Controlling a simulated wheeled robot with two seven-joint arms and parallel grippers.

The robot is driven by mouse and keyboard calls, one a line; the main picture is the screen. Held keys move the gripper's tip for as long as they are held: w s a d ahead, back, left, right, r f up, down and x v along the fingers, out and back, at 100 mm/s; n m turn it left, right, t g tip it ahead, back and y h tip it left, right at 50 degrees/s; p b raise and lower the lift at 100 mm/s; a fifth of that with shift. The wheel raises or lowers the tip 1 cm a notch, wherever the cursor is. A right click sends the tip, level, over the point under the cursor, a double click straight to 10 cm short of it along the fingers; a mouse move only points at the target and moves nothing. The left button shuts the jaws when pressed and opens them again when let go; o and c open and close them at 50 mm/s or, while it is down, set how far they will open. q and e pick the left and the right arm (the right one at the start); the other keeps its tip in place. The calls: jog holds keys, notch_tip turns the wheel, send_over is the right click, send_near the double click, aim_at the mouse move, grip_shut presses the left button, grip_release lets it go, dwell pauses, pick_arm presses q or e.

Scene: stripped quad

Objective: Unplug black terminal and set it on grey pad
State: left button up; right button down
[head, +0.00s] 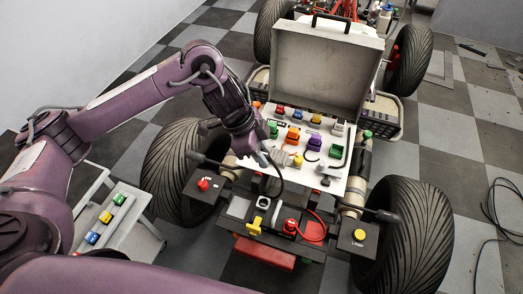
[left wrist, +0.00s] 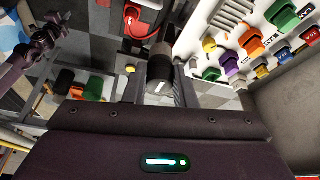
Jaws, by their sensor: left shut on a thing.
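My left gripper (head: 262,158) comes in from the left and points down beside the near left edge of the white board. It is shut on the black terminal, a dark rounded piece with a white mark, seen between the fingers in the left wrist view (left wrist: 160,86). In the head view the fingers mostly hide the terminal. A black cable (head: 281,181) bends from the gripper down to the quad's front plate. The grey pad (head: 237,207) appears as a pale square on that plate, below and left of the gripper. My right gripper is not in view.
A yellow terminal (head: 255,224) and a red terminal (head: 290,228) with a looped red cable are on the front plate. Coloured connectors fill the white board (head: 327,184) below the open case lid (head: 318,68). A side stand (head: 128,232) holds several coloured blocks.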

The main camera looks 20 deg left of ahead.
pick_arm(q)
jog(key=s+a, duration=0.2)
jog(key=a, duration=0.6)
jog(key=shift+p, duration=0.45)
